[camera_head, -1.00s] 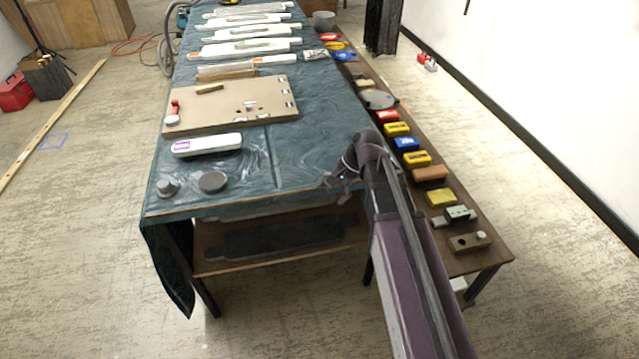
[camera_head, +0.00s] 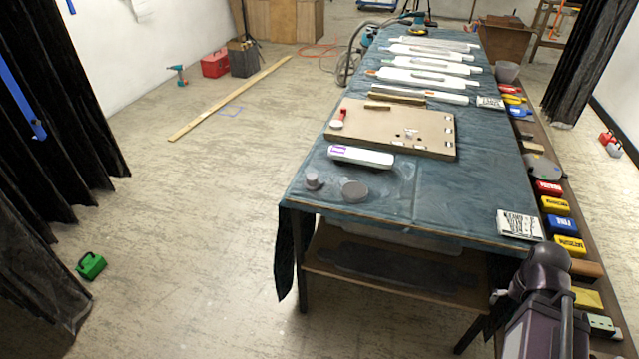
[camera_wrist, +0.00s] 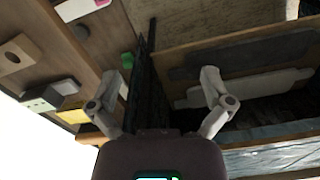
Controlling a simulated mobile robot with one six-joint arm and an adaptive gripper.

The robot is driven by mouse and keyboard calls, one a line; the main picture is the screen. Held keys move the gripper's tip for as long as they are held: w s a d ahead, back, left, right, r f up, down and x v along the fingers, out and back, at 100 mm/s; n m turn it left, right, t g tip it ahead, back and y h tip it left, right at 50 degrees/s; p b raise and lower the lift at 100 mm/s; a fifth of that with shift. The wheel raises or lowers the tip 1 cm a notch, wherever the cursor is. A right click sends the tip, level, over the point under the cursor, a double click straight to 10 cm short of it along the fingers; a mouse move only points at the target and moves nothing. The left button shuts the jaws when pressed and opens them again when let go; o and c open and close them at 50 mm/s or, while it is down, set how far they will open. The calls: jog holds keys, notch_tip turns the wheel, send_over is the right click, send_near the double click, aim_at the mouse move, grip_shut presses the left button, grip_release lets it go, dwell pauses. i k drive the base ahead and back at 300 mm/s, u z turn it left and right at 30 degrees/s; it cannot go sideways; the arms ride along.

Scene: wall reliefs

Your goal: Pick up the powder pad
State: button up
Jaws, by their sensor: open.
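I cannot tell for certain which thing is the powder pad. In the head view, a white rounded block with a purple label (camera_head: 361,156) lies near the front of the blue-covered table (camera_head: 440,205). In front of it are a flat dark grey disc (camera_head: 354,190) and a small grey knobbed piece (camera_head: 313,180). My arm shows at the lower right, near the table's front right corner, apart from all three. In the wrist view, my gripper (camera_wrist: 168,78) is open with nothing between its fingers. None of the three pieces is recognisable in the wrist view.
A brown board (camera_head: 395,128) lies behind the white block. A narrow side bench along the table's right carries several coloured blocks, such as a blue one (camera_head: 562,225). A printed sheet (camera_head: 519,224) lies at the table's right corner. The floor at left is mostly clear.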

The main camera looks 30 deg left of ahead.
aim_at(312, 182)
jog(key=u, duration=1.65)
jog(key=i, duration=0.35)
jog(key=z, duration=0.2)
